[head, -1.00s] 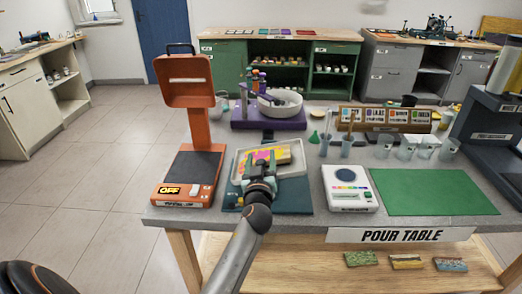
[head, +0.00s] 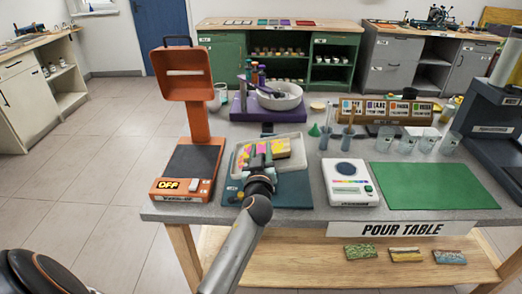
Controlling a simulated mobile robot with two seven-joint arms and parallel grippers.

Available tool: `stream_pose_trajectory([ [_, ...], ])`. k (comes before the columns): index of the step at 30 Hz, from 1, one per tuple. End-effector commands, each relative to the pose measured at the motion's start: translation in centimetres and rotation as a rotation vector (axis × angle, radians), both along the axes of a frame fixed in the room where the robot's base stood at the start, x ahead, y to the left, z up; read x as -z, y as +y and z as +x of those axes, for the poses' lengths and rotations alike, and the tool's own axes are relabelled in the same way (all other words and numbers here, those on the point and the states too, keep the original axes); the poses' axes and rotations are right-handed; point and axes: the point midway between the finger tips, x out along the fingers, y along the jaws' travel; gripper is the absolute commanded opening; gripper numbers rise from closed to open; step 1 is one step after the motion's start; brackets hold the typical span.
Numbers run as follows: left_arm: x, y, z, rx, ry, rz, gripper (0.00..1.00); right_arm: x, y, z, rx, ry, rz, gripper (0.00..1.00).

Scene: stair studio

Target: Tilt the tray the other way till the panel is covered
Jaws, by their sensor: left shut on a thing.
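The white tray (head: 297,137) is at the left-middle of the pour table, above a dark teal mat (head: 292,193). It looks tilted, but the exact angle is hard to read. The panel (head: 281,147) in it shows pink, yellow and orange paint. Pale areas show at the left, and I cannot tell bare panel from tray floor. My left gripper (head: 260,157) is shut on the tray at its near side, and hides part of the tray and panel. My right gripper is not in view.
An orange stand (head: 193,120) with a dark plate and an "OFF" sign stands left of the tray. A white scale (head: 350,185) and a green mat (head: 425,186) lie right. Behind are a purple stand with a white bowl (head: 281,98) and several cups (head: 408,142).

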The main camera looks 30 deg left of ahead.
Motion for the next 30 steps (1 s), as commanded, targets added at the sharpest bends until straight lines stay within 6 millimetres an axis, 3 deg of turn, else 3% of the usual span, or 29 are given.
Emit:
stream_pose_trajectory([
  [6, -0.01, 0.01, 0.01, 0.000, 0.000, 0.000, 0.00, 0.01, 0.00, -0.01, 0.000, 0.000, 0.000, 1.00],
  [30, -0.06, 0.04, 0.01, 0.000, -0.001, 0.001, 0.00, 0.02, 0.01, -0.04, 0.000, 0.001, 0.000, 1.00],
])
